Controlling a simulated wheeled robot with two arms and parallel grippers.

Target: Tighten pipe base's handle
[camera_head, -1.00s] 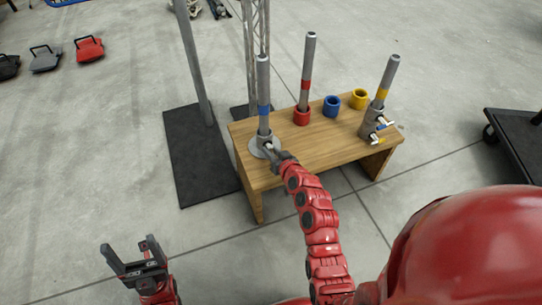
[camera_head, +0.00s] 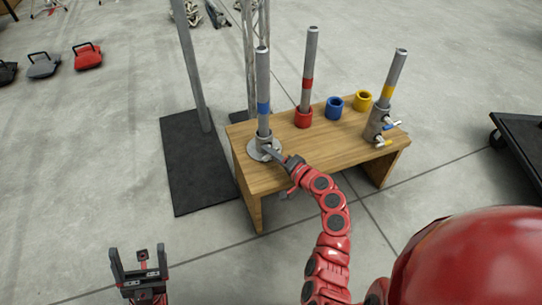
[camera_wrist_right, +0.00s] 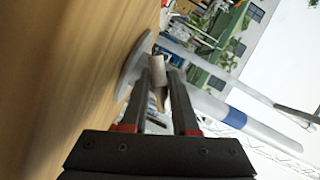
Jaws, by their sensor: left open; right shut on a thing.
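The pipe base (camera_head: 255,153) is a round grey flange lying on the wooden table's near left corner. A grey pipe with a blue band (camera_head: 263,85) stands upright in it. My right gripper (camera_head: 271,151) reaches the base from the front right and is shut on its handle. In the right wrist view the two dark fingers (camera_wrist_right: 163,85) are on either side of the small pale handle (camera_wrist_right: 157,68), beside the base's disc (camera_wrist_right: 133,66). The handle is mostly hidden in the head view. My left gripper (camera_head: 138,268) is open and empty, low at the left, away from the table.
On the wooden table (camera_head: 290,170) stand a red-banded pipe in a red collar (camera_head: 303,117), loose blue (camera_head: 334,107) and yellow (camera_head: 362,100) collars, and a tilted yellow-banded pipe in a clamp (camera_head: 378,125). A metal post on a black plate (camera_head: 195,165) stands left. A dark cart (camera_head: 520,140) is at right.

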